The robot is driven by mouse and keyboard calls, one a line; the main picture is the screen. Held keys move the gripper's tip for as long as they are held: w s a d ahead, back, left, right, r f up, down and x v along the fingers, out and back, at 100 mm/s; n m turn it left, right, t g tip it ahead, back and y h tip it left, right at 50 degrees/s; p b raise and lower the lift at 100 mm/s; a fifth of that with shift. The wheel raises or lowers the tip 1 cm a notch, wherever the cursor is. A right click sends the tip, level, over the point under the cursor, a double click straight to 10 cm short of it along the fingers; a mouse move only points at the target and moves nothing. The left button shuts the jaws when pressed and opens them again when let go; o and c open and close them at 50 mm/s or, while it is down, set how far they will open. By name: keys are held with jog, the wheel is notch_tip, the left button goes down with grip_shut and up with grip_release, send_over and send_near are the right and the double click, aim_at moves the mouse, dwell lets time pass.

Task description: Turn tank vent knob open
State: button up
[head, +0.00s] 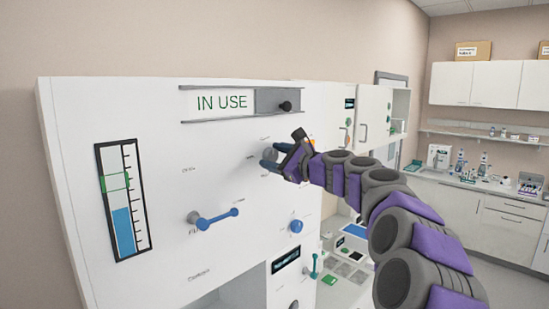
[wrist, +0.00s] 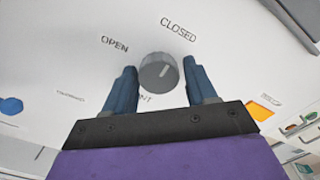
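The vent knob (wrist: 158,72) is a round grey knob on the white panel, with the labels OPEN (wrist: 114,44) at its upper left and CLOSED (wrist: 178,29) at its upper right. Its pale pointer mark slants up and right, toward CLOSED. My gripper (wrist: 160,66) is open, with one blue finger on each side of the knob. A small gap shows between each finger and the knob. In the head view my gripper (head: 277,158) is at the panel and partly covers the knob (head: 269,154).
The white panel (head: 75,130) also carries a level gauge (head: 123,200), a blue lever (head: 213,216), a blue knob (head: 296,226) and an IN USE slider (head: 240,102). A second cabinet stands behind my arm at the right. A counter with bottles is at the far right.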

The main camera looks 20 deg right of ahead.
jog(key=shift+d, duration=0.2)
jog(key=shift+c, duration=1.4)
jog(key=shift+a+r, duration=0.1)
jog(key=shift+a, duration=0.15)
jog(key=c, duration=0.5)
jog(key=shift+o, duration=0.2)
jog(key=n+b, duration=0.3)
jog(key=n, duration=0.1)
jog(key=shift+n, duration=0.4)
jog(key=n+b, duration=0.2)
jog(key=n, duration=0.1)
jog(key=shift+n+b, duration=0.3)
jog(key=shift+b, duration=0.1)
jog(key=n+b, duration=0.1)
jog(key=n, duration=0.1)
jog(key=n+b, duration=0.2)
jog(key=n, duration=0.1)
jog(key=shift+w+f, duration=0.1)
jog(key=shift+f, duration=0.3)
jog(key=shift+a+n+b, duration=0.1)
jog(key=shift+n+b, duration=0.75)
jog(key=shift+n, duration=1.35)
jog(key=shift+f, duration=0.1)
